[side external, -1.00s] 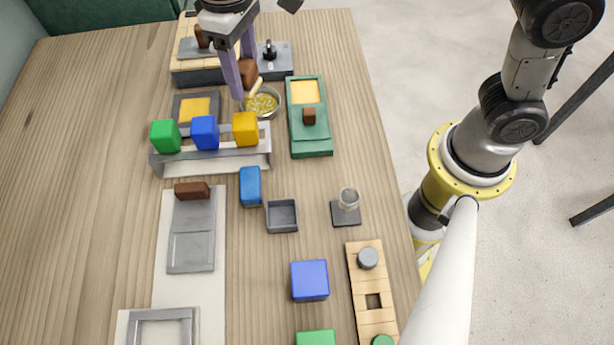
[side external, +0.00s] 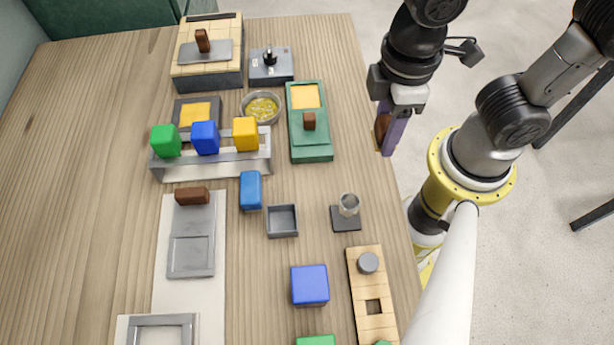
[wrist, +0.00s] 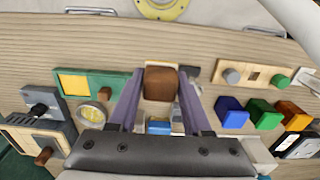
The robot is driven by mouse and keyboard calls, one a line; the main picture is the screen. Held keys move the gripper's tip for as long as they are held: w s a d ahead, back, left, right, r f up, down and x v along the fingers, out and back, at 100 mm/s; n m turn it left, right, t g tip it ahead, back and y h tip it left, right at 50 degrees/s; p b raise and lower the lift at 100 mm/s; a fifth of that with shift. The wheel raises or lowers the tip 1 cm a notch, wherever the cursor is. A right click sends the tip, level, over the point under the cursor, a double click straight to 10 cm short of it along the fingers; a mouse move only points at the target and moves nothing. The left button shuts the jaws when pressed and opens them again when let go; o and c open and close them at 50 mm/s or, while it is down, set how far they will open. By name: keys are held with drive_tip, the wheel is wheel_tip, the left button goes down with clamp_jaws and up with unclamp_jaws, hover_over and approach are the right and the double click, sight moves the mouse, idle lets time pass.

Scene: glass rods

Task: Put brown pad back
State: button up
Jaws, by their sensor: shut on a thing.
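My gripper (side external: 388,138) is shut on a brown block (side external: 381,124), held in the air at the table's right edge in the side view. In the wrist view the brown block (wrist: 160,83) sits between the two purple fingers, with a pale part under it. I cannot tell for sure that this is the brown pad. Similar brown pieces stand on the grey sliding panel (side external: 192,196), on the green case (side external: 309,121) and on the grey lid of the tan box (side external: 202,41).
A bowl (side external: 262,108) with yellow contents stands left of the green case. A grey rack (side external: 212,158) carries green, blue and yellow blocks. A small open grey tray (side external: 282,221), a glass on a dark base (side external: 347,205) and a wooden holed strip (side external: 372,290) stand nearer. The table's left side is clear.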

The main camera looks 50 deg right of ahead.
drive_tip(key=w+a+f, duration=0.3)
drive_tip(key=w+a, duration=0.2)
hover_over(306, 187)
wheel_tip(306, 187, down, 6)
drive_tip(key=shift+s+d+r, duration=0.1)
drive_tip(key=shift+d+r, duration=0.05)
drive_tip(key=shift+f, duration=1.65)
drive_tip(key=shift+f, duration=0.15)
drive_tip(key=o, duration=1.2)
